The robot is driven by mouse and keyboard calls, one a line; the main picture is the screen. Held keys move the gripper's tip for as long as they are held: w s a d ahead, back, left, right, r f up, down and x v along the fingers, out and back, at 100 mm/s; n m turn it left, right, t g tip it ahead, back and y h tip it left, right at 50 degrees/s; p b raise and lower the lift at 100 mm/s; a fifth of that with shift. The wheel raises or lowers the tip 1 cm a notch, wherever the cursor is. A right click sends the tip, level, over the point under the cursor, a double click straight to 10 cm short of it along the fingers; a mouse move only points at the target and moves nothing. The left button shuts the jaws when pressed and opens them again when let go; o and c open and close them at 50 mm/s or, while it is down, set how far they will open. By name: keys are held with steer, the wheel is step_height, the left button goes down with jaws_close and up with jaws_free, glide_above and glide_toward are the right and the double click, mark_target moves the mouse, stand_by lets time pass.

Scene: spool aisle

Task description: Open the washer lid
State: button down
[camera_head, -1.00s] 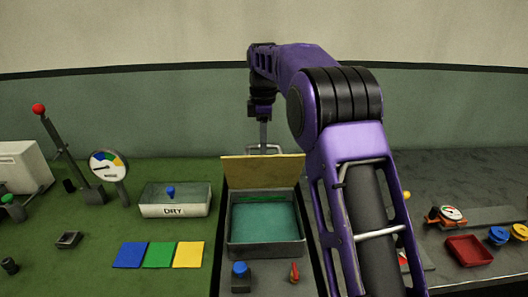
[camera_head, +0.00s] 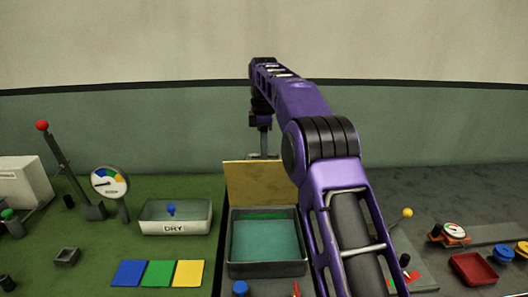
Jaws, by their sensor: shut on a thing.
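The washer (camera_head: 236,270) is a dark box with a teal inside, in the middle of the work surface. Its yellow lid (camera_head: 262,183) stands raised at the back edge, close to upright. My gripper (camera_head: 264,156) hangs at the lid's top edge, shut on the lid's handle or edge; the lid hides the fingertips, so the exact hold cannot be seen. A green strip lies along the back inside the washer. My purple arm reaches over from the right.
A tray marked DRY (camera_head: 175,218) with a blue-knobbed piece stands left of the washer. Blue (camera_head: 129,273), green (camera_head: 159,273) and yellow (camera_head: 188,273) squares lie in front. A gauge (camera_head: 109,183) and red-knobbed lever (camera_head: 62,160) stand further left. A red tray (camera_head: 473,270) lies right.

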steer(key=shift+d+f, duration=0.1)
steer(key=shift+f, duration=0.35)
steer(key=c, duration=0.8)
jaws_free()
steer(key=shift+w, duration=0.15)
steer(key=shift+r, duration=0.15)
steer(key=shift+s+r, duration=0.1)
steer(key=shift+s, duration=0.1)
